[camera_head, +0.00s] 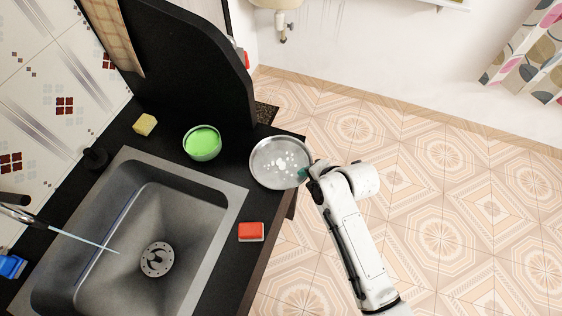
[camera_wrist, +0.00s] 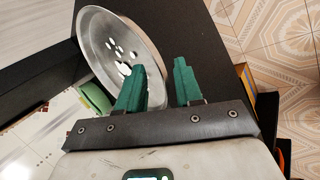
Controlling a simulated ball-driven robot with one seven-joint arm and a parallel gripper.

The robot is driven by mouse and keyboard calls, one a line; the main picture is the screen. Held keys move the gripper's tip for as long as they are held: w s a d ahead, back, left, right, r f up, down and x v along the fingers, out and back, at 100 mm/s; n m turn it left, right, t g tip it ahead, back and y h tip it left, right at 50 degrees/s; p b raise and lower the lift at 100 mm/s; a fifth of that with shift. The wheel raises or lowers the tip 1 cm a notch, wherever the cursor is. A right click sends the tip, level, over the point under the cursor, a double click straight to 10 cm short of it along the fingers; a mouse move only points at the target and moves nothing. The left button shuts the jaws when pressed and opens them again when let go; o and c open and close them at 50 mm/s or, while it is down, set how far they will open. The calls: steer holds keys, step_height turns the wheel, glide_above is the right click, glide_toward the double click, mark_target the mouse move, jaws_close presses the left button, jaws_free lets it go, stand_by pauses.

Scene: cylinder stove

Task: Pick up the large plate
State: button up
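The large plate (camera_head: 280,163) is a round, shiny metal dish with white spots on its inside. It is at the right end of the black counter in the head view, near the edge. It also shows in the wrist view (camera_wrist: 97,28). My gripper (camera_head: 304,172) is at the plate's right rim. In the wrist view its green fingers (camera_wrist: 158,85) are apart, with the plate's near rim between them. The left finger overlaps the inside of the plate, and the right finger is outside the rim. I cannot tell whether either finger touches it.
A green bowl (camera_head: 202,142) stands left of the plate. A red sponge (camera_head: 251,231) lies in front of it, beside the metal sink (camera_head: 190,225). A yellow sponge (camera_head: 145,125) is behind the sink. A tall black panel (camera_head: 200,60) rises behind. Open tiled floor (camera_head: 430,200) lies right.

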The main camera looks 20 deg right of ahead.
steer(key=shift+c, duration=0.5)
jaws_close()
steer(key=shift+r, duration=0.2)
